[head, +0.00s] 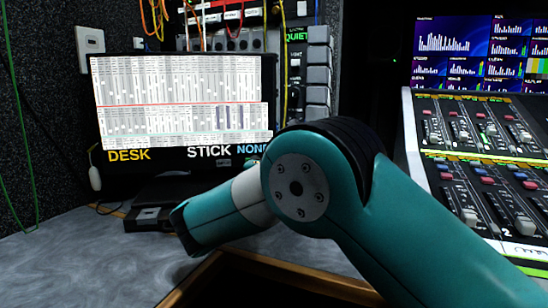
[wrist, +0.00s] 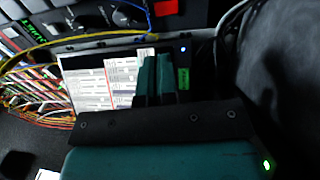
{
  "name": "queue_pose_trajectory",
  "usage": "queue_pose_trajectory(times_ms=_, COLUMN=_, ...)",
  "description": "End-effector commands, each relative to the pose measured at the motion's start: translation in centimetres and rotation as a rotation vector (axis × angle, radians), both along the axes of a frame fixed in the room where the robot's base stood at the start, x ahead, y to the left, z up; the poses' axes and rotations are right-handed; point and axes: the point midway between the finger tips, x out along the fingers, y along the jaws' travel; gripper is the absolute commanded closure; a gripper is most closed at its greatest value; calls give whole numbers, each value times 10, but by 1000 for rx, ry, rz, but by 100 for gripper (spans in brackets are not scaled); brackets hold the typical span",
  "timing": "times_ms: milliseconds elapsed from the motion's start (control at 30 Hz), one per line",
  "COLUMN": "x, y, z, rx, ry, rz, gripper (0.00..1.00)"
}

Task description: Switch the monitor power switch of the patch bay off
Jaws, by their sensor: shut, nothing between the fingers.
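The patch bay (head: 252,42) stands behind the black monitor (head: 264,95), with orange and yellow cables plugged into its top part. The monitor hides its lower part. In the wrist view, cables (wrist: 30,75) fan out at the left, beside the tilted monitor screen (wrist: 92,85). I cannot make out which control is the monitor power switch. My gripper (wrist: 157,78) is shut and empty, its two teal fingers close together in front of the screen in the wrist view. I cannot tell whether the fingertips touch anything. In the head view my arm hides most of the gripper.
A panel with a green QUIET sign (head: 297,37) and a column of grey blocks (head: 318,75) stand right of the monitor. A mixing desk (head: 480,135) fills the right side. A small black box (head: 148,216) sits on the grey desktop (head: 60,250), whose left part is clear.

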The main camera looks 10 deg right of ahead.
Motion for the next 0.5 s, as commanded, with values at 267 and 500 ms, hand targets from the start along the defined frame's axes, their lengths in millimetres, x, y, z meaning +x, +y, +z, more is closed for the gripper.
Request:
queue_pose_trajectory(times_ms=267, x=13, y=-8, z=10, rx=-2, ry=3, rz=2, gripper=100)
queue_pose_trajectory(times_ms=500, x=26, y=-16, z=12, rx=-1, ry=3, rz=2, gripper=100)
